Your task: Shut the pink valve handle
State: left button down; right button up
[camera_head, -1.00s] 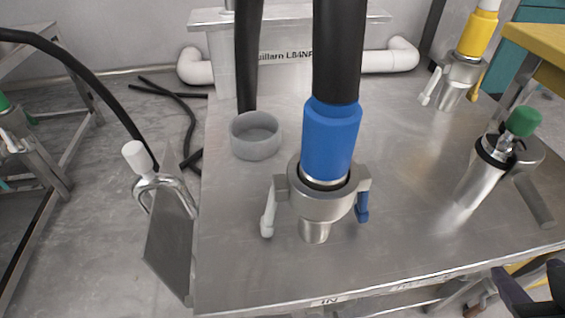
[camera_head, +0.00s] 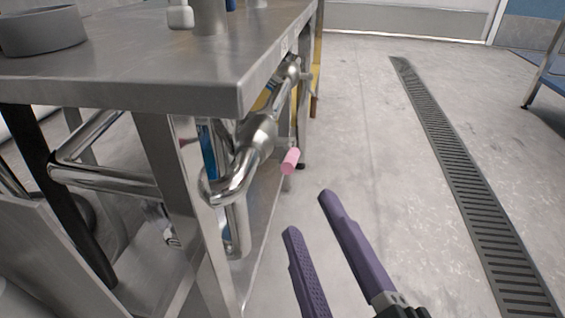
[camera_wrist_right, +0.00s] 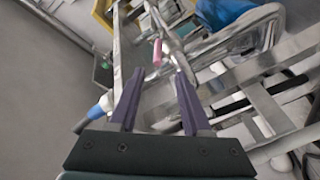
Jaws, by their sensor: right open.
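The pink valve handle (camera_head: 290,161) sticks out from the chrome pipe (camera_head: 245,158) under the edge of the steel table. It also shows in the right wrist view (camera_wrist_right: 157,53), beyond the fingertips and between them in the picture. My right gripper (camera_head: 308,212) has two purple fingers, spread apart with nothing between them. It is in front of and below the handle in the head view, apart from it. The right gripper's fingers also show in the right wrist view (camera_wrist_right: 158,72). My left gripper is not in view.
The steel table (camera_head: 170,75) has a front corner and legs close to the pipe. A grey ring (camera_head: 43,32) lies on its top. Open concrete floor (camera_head: 380,150) lies to the right, with a long drain grate (camera_head: 455,165).

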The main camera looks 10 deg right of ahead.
aim_at(291, 156)
jog(key=w, duration=0.7)
jog(key=w+b, duration=0.1)
jog(key=w, duration=0.2)
jog(key=shift+w+a, duration=0.25)
jog(key=shift+a, duration=0.05)
grip_shut()
dwell(1.0)
